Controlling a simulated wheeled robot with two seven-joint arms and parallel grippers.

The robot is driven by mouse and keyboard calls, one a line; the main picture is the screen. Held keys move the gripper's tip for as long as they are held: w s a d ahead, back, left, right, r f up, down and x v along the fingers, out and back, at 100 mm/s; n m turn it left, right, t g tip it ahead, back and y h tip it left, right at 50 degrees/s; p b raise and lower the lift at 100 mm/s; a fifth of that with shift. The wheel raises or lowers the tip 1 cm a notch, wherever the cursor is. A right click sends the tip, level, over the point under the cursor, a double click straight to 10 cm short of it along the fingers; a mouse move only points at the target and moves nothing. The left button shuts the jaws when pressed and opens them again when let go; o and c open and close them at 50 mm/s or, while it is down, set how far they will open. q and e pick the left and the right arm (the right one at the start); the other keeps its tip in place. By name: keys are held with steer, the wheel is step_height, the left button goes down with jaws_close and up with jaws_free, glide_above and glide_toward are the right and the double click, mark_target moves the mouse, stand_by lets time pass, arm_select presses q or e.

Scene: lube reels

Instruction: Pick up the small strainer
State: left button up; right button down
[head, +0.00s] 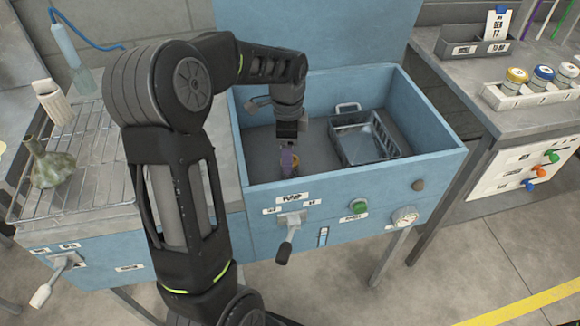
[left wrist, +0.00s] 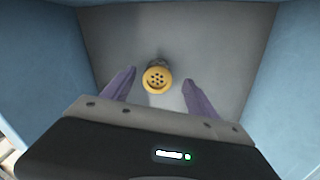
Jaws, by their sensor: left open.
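The small strainer (left wrist: 157,79) is a round yellow piece with dark holes in its face, on the grey floor of the blue bin. In the left wrist view it sits between and just beyond the two purple fingertips, with a gap on each side. My left gripper (left wrist: 158,76) is open and empty, pointing down at it. My right gripper is not in view.
The blue bin (head: 340,178) has upright walls around the gripper. A wire basket (head: 368,138) stands in it to the right. A wire rack (head: 90,150) with a vase (head: 50,168) lies at left. A bench (head: 530,105) with capped jars stands at right.

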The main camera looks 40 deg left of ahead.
mark_target(294, 175)
arm_select(q)
steer(key=shift+f, duration=0.1)
steer(key=f, duration=0.5)
steer(key=shift+d, duration=0.25)
steer(key=shift+c, duration=0.3)
jaws_close()
stand_by(0.5)
